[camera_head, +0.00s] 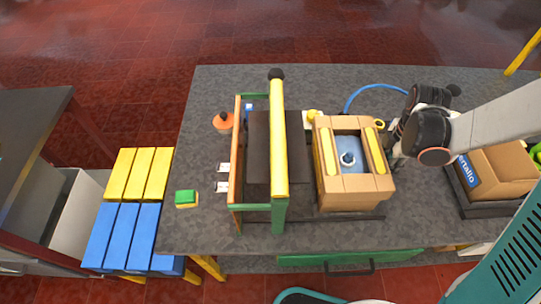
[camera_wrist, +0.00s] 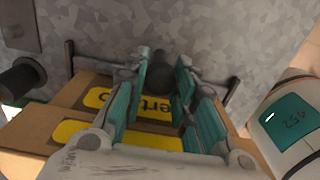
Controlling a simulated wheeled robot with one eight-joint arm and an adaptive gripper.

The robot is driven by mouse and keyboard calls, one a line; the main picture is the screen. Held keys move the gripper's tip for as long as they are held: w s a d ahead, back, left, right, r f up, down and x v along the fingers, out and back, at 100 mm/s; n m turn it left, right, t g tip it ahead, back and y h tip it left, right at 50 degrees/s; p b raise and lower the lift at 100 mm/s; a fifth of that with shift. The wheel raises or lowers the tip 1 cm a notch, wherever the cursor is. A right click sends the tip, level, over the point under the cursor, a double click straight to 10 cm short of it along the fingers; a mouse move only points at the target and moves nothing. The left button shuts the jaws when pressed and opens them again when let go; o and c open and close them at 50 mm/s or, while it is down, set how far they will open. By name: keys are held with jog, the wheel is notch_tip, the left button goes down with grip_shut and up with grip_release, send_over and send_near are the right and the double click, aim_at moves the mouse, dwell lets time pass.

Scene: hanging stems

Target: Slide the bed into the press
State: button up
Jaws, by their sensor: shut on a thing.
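The press (camera_head: 279,140) stands mid-table, with a yellow top beam, green base bars and a dark plate. The bed, a low dark tray (camera_head: 350,216), lies at its right. An open cardboard box (camera_head: 354,199) with yellow strips and blue contents sits on the bed. My gripper (camera_head: 394,146) is at the bed's right side. In the wrist view its teal fingers (camera_wrist: 160,85) are shut around a dark knob (camera_wrist: 152,76) at the bed's edge, which shows as a thin dark rim (camera_wrist: 232,92). The box partly hides the bed, and my wrist hides the knob in the head view.
A green-and-yellow button block (camera_head: 187,198) is at the table's left. An orange object (camera_head: 223,121) stands behind the press's left side. A blue hose (camera_head: 375,87) curves behind the box. Another cardboard box (camera_head: 497,172) in a dark tray is at the right. The table's left end is mostly clear.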

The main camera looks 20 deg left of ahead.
aim_at(355, 163)
jog(key=shift+s+a, duration=0.2)
jog(key=shift+a, duration=0.45)
jog(key=shift+s+a, duration=0.25)
jog(key=shift+a, duration=0.4)
jog(key=shift+s+a, duration=0.2)
jog(key=shift+a, duration=0.55)
jog(key=shift+s+a+b, duration=0.2)
jog(key=shift+s+a, duration=0.1)
jog(key=shift+a, duration=0.55)
jog(key=shift+s+a+b, duration=0.2)
jog(key=shift+s+a, duration=0.05)
jog(key=shift+a, duration=0.55)
jog(key=shift+s+a+b, duration=0.2)
jog(key=shift+s+a, duration=0.1)
jog(key=shift+a, duration=0.55)
jog(key=shift+s+a+b, duration=0.1)
jog(key=shift+s+a, duration=0.15)
jog(key=shift+a, duration=0.6)
jog(key=shift+s+a+b, duration=0.1)
jog(key=shift+s+a, duration=0.2)
jog(key=shift+a, duration=0.6)
jog(key=shift+s+a+b, duration=0.1)
jog(key=shift+s+a, duration=0.15)
jog(key=shift+a, duration=0.7)
